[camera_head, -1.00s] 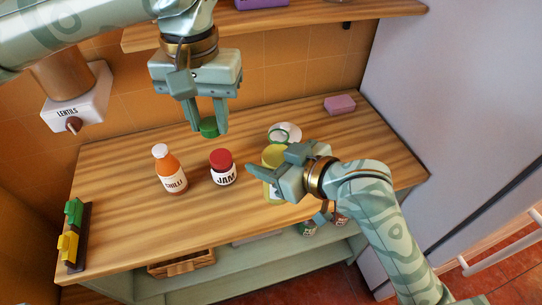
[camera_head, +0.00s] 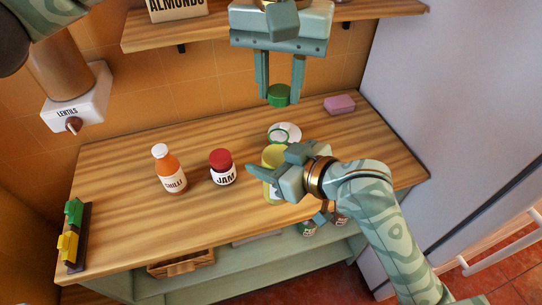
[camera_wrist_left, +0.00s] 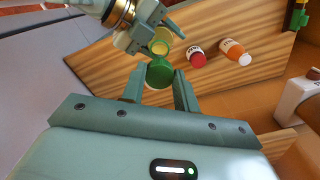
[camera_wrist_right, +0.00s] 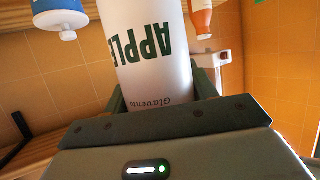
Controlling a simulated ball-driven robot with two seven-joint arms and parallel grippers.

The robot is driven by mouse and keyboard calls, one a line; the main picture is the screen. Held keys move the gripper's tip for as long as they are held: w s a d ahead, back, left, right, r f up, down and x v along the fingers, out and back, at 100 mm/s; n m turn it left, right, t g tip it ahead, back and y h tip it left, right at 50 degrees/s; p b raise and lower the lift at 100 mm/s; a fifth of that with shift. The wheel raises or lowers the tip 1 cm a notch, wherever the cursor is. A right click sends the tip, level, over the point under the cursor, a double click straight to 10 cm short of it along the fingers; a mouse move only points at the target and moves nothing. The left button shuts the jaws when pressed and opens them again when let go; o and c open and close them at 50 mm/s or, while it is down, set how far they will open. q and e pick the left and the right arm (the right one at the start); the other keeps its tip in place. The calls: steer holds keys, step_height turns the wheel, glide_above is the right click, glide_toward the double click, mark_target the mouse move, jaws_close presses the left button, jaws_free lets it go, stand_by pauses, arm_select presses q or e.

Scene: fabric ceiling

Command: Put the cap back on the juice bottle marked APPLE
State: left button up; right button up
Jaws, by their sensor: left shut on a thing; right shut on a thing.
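The juice bottle (camera_head: 274,156) is yellow and stands on the counter right of centre, partly hidden by my right gripper (camera_head: 272,174), which is shut around it. In the right wrist view its white label (camera_wrist_right: 146,50) reads APPLE upside down. The green cap (camera_head: 279,96) is held between the fingertips of my left gripper (camera_head: 281,99), in the air above and behind the bottle. In the left wrist view the cap (camera_wrist_left: 159,73) shows just in front of the bottle's yellow top (camera_wrist_left: 161,44), apart from it as the head view shows.
A red-lidded JAM jar (camera_head: 222,168) and an orange CHILLI bottle (camera_head: 169,170) stand left of the bottle. A white round dish (camera_head: 290,130) lies behind it and a pink block (camera_head: 340,104) at the back right. The wooden shelf (camera_head: 215,33) runs above.

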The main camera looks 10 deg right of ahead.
mark_target(278, 129)
arm_select(q)
steer(key=shift+f, duration=1.8)
steer(key=shift+s, duration=0.15)
steer(key=shift+f, duration=0.85)
steer(key=shift+f, duration=0.5)
